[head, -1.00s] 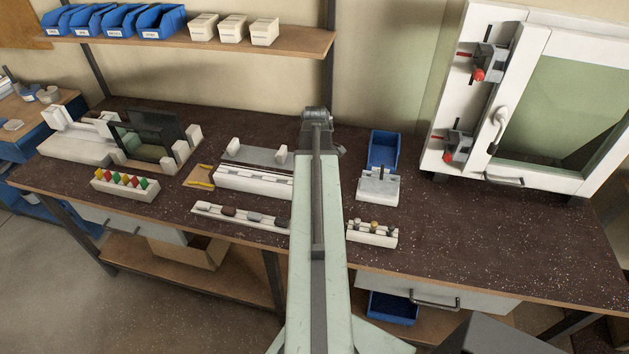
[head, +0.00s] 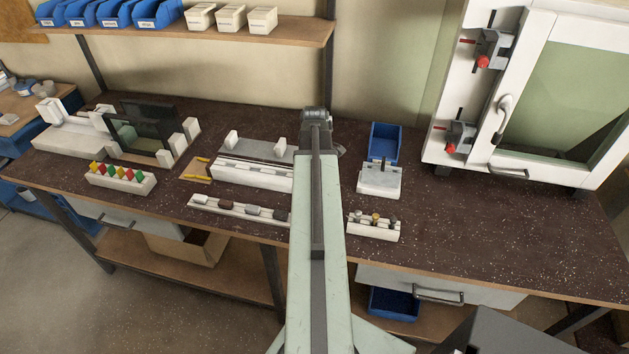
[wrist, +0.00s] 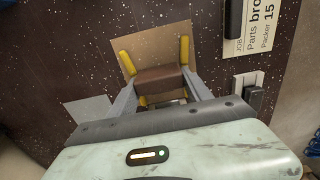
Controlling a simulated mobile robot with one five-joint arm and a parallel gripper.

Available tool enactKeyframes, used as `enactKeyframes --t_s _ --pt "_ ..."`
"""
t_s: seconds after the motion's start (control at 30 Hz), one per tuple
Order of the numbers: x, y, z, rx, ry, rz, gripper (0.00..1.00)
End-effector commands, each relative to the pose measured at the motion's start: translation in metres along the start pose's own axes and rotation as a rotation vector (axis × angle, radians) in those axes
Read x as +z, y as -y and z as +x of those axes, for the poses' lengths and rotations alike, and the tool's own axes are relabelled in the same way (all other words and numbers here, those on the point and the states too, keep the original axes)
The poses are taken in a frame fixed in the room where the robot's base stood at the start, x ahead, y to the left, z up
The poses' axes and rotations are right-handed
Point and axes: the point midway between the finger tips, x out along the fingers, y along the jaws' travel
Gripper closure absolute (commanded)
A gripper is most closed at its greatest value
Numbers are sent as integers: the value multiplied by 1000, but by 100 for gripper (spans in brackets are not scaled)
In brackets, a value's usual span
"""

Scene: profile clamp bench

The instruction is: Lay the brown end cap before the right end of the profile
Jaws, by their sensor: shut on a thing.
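In the wrist view my gripper (wrist: 160,84) is shut on the brown end cap (wrist: 160,77), a rounded block held across the two grey fingers. The cap is over a tan board (wrist: 155,43) with yellow bars (wrist: 184,50) on both sides; I cannot tell whether it touches the board. In the head view the white profile (head: 250,174) lies on the bench, and my arm hides its right end. My gripper and the held cap are also hidden there by my arm.
A tray of end caps (head: 237,211) lies in front of the profile. A small holder (head: 374,230), a grey-topped block (head: 379,181) and a blue bin (head: 384,143) stand to the right. A printed label (wrist: 258,25) is at the wrist view's upper right.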

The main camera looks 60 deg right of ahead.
Motion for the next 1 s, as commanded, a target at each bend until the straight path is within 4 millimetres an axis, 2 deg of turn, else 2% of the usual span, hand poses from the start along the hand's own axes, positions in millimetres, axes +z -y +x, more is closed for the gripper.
enactKeyframes --t_s 0.83,0.87,0.93,1.0 --pt "-1 0 5 0 0 -2 81" --pt "-1 0 5 0 0 -2 40" --pt "-1 0 5 0 0 -2 20" --pt "-1 0 5 0 0 -2 17"
